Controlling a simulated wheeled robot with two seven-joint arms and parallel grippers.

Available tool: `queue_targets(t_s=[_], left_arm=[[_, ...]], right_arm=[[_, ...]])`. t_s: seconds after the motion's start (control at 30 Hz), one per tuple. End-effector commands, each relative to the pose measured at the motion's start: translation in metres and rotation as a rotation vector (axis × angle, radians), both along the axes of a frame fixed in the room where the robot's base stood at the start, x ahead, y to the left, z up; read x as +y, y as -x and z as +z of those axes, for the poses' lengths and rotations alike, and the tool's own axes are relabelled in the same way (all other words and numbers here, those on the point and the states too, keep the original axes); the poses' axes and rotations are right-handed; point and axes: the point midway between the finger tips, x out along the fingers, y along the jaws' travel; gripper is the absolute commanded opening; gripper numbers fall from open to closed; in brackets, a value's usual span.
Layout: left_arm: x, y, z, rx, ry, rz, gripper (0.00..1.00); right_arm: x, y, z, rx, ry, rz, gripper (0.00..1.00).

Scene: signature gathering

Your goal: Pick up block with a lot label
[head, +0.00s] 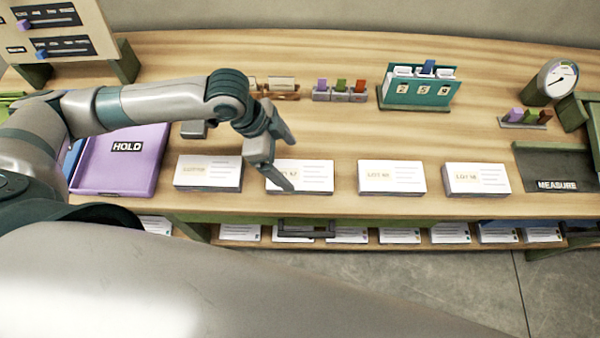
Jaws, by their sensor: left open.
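Several white blocks with lot labels lie in a row near the table's front edge. The leftmost block (208,174) has a label that is hard to read. The second block (315,176) reads like "LOT 17", its left part covered by my left gripper. A third block (391,178) and a fourth block (476,179) lie further right, their label numbers unclear. My left gripper (289,165) is open, fingers pointing down over the second block's left end; I cannot tell if it touches. Nothing shows between its fingers. My right gripper is not in view.
A purple HOLD tray (122,178) sits left of the blocks, and a dark MEASURE tray (555,168) right. Behind stand a teal card holder (418,88), colored stamps (340,92) and a dial gauge (557,80). More blocks fill a lower shelf (347,245).

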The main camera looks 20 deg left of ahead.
Motion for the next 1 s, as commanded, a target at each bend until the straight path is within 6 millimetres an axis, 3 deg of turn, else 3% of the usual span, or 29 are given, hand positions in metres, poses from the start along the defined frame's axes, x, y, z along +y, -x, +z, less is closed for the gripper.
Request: queue_targets(t_s=[0.2,0.63,1.0], left_arm=[[-0.005,-0.001,-0.013,0.0,0.0,-0.001,0.88],[-0.007,-0.001,-0.017,0.0,0.0,-0.001,0.88],[-0.022,-0.002,-0.056,0.001,-0.001,0.0,0.88]], right_arm=[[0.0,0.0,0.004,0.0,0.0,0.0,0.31],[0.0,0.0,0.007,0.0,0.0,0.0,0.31],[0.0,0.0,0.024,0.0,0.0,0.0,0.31]])
